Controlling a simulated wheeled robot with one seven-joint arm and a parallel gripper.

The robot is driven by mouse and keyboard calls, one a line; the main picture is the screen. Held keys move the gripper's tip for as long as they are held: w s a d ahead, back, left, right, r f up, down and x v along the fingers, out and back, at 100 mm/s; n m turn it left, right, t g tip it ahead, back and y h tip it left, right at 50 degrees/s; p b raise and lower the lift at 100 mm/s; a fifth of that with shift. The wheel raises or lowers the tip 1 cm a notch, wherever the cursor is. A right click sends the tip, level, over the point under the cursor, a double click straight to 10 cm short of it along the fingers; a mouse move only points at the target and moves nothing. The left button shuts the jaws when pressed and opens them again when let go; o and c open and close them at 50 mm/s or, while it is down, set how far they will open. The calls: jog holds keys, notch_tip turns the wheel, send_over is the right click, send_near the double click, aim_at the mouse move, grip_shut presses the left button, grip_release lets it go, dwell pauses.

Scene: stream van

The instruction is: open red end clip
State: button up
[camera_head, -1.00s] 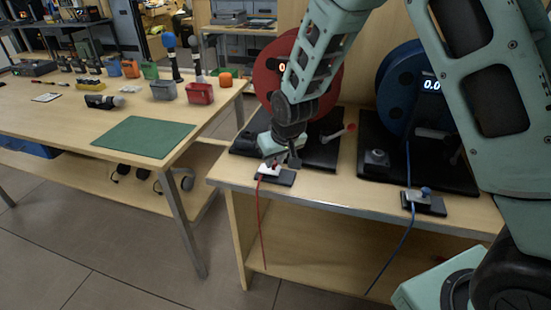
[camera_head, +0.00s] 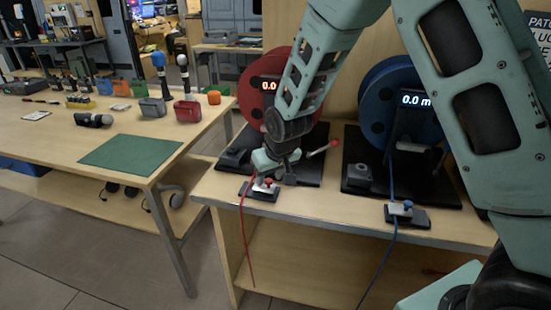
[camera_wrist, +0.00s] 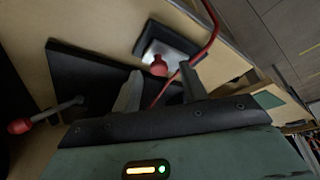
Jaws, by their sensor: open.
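The red end clip (camera_head: 259,191) is a small pale clip with a red knob on a dark base, near the front edge of the bench. The red cable (camera_head: 242,240) runs from it over the edge. In the wrist view the red knob of the clip (camera_wrist: 159,66) lies just beyond and between my fingertips, with no visible contact. My gripper (camera_wrist: 160,82) is open and empty, its two fingers spread. In the head view my gripper (camera_head: 276,174) is just above and behind the clip, and part of it is hidden by my arm.
The red reel (camera_head: 254,85) stands behind my gripper, with a red-tipped crank (camera_head: 322,148) at its right. A blue reel (camera_head: 374,115) and blue end clip (camera_head: 408,213) are to the right. A table with a green mat (camera_head: 131,153) is at left.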

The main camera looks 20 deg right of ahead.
jog(key=v, duration=1.6)
jog(key=shift+s+r, duration=0.2)
jog(key=shift+r, duration=0.1)
jog(key=shift+d, duration=0.15)
jog(key=s+a+n+g+p, duration=0.1)
jog(key=s+a+n+g, duration=0.1)
jog(key=s, duration=1.1)
jog(key=s+a+f+n+g+p, duration=0.1)
jog(key=s+a, duration=0.5)
jog(key=s, duration=0.7)
jog(key=n+g, duration=0.1)
jog(key=n, duration=0.1)
jog(key=shift+s+f+n+p, duration=0.2)
jog(key=shift+s+n+p, duration=0.1)
jog(key=shift+n+p, duration=0.1)
